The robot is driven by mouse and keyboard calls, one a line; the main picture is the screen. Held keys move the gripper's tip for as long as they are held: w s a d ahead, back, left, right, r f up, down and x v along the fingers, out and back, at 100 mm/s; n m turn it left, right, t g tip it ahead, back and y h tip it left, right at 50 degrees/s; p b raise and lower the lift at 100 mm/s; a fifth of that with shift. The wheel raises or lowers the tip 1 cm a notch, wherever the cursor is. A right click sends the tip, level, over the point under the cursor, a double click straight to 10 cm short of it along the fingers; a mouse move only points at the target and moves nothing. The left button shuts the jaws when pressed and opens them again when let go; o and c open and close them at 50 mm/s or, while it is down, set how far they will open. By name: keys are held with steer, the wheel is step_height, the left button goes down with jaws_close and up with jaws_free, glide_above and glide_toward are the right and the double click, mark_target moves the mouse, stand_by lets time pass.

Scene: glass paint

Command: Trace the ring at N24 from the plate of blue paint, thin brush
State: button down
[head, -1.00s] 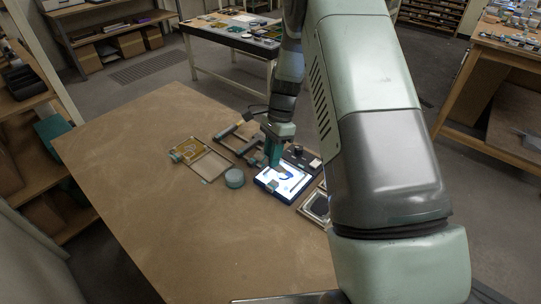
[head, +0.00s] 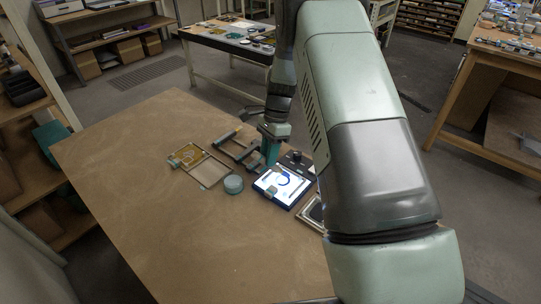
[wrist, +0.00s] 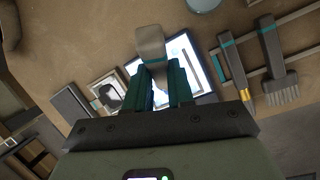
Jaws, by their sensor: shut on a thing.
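My gripper (head: 272,146) is shut on a pale brush handle (wrist: 150,42) with a teal band, seen between the two teal fingers in the wrist view. Its tip is hidden. The lit panel (head: 270,190) lies on the table below and in front of my gripper; it also shows behind the fingers in the wrist view (wrist: 203,80). A curved blue stroke (head: 286,179) shows on it, open on one side. No label such as N24 can be read. I cannot make out which plate holds blue paint.
A rack (head: 226,137) holds other brushes, two of them clear in the wrist view (wrist: 270,60). A round teal tin (head: 234,184) and a wooden frame with an amber plate (head: 188,155) stand left. A dark box (head: 297,160) is behind the panel. The front left table is clear.

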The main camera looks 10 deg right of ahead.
mark_target(256, 159)
steer(key=shift+w+a, duration=0.25)
steer(key=shift+a, duration=0.1)
steer(key=shift+a+f, duration=0.1)
steer(key=shift+a, duration=0.05)
steer(key=shift+w+a, duration=0.1)
steer(key=shift+a, duration=0.1)
steer(key=shift+s+a, duration=0.2)
steer(key=shift+a, duration=0.5)
steer(key=shift+s+a, duration=0.4)
steer(key=shift+s, duration=0.6)
